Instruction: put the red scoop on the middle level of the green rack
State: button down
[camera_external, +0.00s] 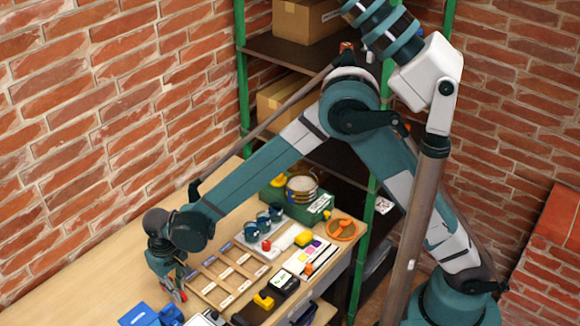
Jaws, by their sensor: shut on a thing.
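My gripper (170,279) is low over the left part of the wooden table, pointing down. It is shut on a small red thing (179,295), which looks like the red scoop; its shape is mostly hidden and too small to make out. The green rack (242,75) stands in the back corner, with green posts and dark shelves. My arm crosses in front of it and hides much of its middle and lower levels. I cannot tell whether the held thing touches the table.
A cardboard box (303,20) sits on an upper shelf and another box (283,100) on the shelf below. The table (95,275) holds a wooden divided tray (222,276), teal cups, an orange disc (341,229) and blue items (142,315). Brick walls close in behind.

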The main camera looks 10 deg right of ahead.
jog(key=shift+f, duration=1.1)
jog(key=shift+f, duration=0.15)
jog(key=c, duration=2.7)
grip_release()
jog(key=shift+r, duration=0.2)
notch_tip(320, 180, up, 12)
jog(key=shift+f+p, duration=0.1)
jog(key=shift+p, duration=0.5)
jog(key=o, duration=2.2)
